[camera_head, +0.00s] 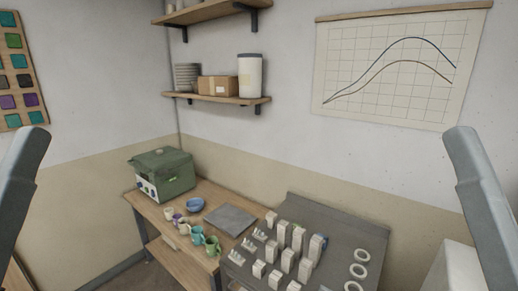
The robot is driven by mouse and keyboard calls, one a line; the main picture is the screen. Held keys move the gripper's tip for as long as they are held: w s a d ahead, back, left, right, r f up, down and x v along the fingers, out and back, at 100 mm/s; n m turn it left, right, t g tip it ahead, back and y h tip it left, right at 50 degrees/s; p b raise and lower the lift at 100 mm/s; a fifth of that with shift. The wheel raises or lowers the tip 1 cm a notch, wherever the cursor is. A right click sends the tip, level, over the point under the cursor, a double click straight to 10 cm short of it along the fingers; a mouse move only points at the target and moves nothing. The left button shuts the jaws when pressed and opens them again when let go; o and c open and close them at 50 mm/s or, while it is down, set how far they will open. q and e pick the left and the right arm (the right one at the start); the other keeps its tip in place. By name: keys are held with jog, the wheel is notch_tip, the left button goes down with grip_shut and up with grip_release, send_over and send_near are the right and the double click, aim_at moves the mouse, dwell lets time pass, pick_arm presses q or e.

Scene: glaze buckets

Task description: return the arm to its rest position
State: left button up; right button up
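My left arm shows as a grey link (20,180) at the left edge in the head view. My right arm shows as a grey link (482,195) at the right edge. Both links lean inward toward their upper ends and stand clear of the things on the tables. Neither gripper can be seen, so what the fingers hold is hidden.
A wooden table (156,204) carries a green box-shaped device (165,175), a blue bowl (194,204), a grey slab (229,220) and several mugs. A grey table (345,218) holds several pale blocks and rings. Wall shelves (215,98) hang behind.

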pick_arm(q)
notch_tip(320, 180, up, 17)
jog(key=p, duration=1.3)
jog(key=shift+r+p, duration=0.2)
jog(key=shift+p, duration=0.1)
pick_arm(e)
notch_tip(320, 180, up, 17)
jog(key=shift+r, duration=0.2)
pick_arm(q)
jog(key=shift+f, duration=0.1)
pick_arm(e)
jog(key=shift+f, duration=0.1)
